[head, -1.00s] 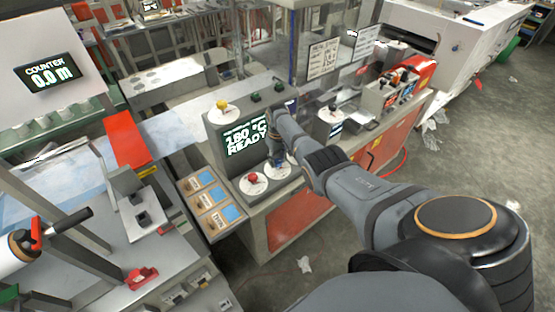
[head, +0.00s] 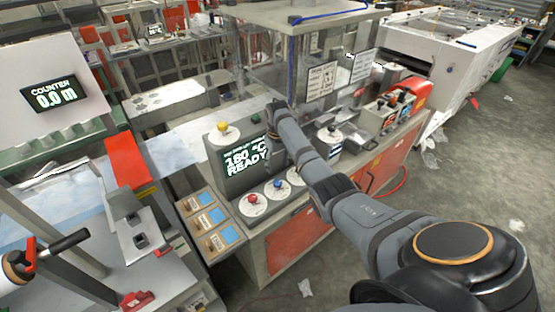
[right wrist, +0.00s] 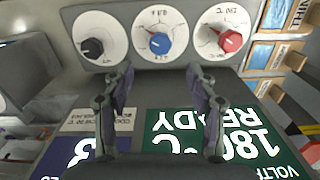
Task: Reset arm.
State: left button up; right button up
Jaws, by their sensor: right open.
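My right arm reaches across the head view to the grey control panel (head: 213,172). My right gripper (right wrist: 160,95) is open and empty in the right wrist view, above the panel face. Its wrist hides its fingers in the head view. A red knob (head: 252,199) and a blue knob (head: 278,184) sit on white dials. The right wrist view also shows a black knob (right wrist: 92,47) beside the blue knob (right wrist: 159,43) and red knob (right wrist: 230,41). The fingers are apart from all three knobs. The green display (head: 246,157) reads 180 °C READY.
A yellow knob (head: 222,127) stands at the panel's upper left. A clear-walled enclosure rises behind my arm. A counter display (head: 53,93) stands at left. The floor at right is mostly open.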

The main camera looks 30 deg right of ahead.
notch_tip(320, 180, up, 3)
jog(key=shift+f, duration=0.1)
dwell(0.5)
